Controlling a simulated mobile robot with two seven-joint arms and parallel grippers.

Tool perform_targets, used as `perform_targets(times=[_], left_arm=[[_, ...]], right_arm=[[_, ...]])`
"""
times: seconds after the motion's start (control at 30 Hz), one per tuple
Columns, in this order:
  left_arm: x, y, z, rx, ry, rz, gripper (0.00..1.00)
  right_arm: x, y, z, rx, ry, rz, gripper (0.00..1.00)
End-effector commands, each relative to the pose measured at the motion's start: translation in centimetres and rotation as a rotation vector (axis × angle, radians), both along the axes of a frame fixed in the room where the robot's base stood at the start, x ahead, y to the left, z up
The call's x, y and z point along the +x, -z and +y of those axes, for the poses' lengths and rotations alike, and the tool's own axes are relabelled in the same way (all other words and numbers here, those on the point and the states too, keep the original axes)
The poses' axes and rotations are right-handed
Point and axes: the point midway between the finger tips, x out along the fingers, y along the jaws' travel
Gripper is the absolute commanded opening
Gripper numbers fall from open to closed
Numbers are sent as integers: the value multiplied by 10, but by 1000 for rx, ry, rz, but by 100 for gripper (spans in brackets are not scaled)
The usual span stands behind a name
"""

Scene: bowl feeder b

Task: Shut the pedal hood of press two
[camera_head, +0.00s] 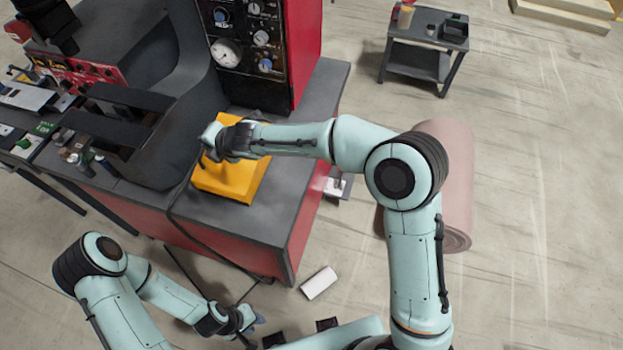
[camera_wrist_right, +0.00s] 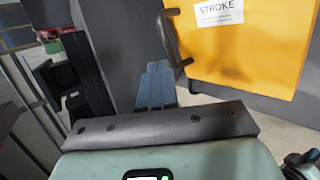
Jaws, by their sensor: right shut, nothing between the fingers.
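The yellow hood (camera_head: 233,183) is a box-like cover on the dark bench top, below the gauge panel. In the right wrist view its yellow face (camera_wrist_right: 245,50) carries a white STROKE label (camera_wrist_right: 218,12) and a black bar handle (camera_wrist_right: 175,42) on its left edge. I cannot tell how far it is swung. My right gripper (camera_head: 208,142) is over the hood's upper left part. Its blue fingers (camera_wrist_right: 156,85) are shut and empty, close to the handle; contact is unclear. My left gripper (camera_head: 250,320) is low at the bottom, away from the bench; its opening is unclear.
The dark press body (camera_head: 165,115) stands left of the hood, and the gauge panel (camera_head: 243,38) stands behind it. A pinkish roll (camera_head: 452,190) lies on the floor behind my right arm. A small dark cart (camera_head: 418,62) stands farther back.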

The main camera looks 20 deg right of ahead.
Motion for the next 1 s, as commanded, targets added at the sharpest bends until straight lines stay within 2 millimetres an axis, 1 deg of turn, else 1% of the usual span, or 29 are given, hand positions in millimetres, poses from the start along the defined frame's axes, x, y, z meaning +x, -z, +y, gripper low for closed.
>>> perform_targets(times=[0.1,0.33,0.5,0.7,1.0], left_arm=[[3,-4,0,0,0,-3,33],[6,-8,0,0,0,-7,33],[7,-10,0,-1,0,-8,33],[8,-10,0,0,0,-9,33],[8,-10,0,0,0,-9,33]], right_arm=[[3,5,8,-33,0,24,0],[10,19,24,-32,-2,21,0],[15,28,32,-31,-1,21,0],[18,34,36,-30,0,21,0],[19,35,37,-30,0,20,0]])
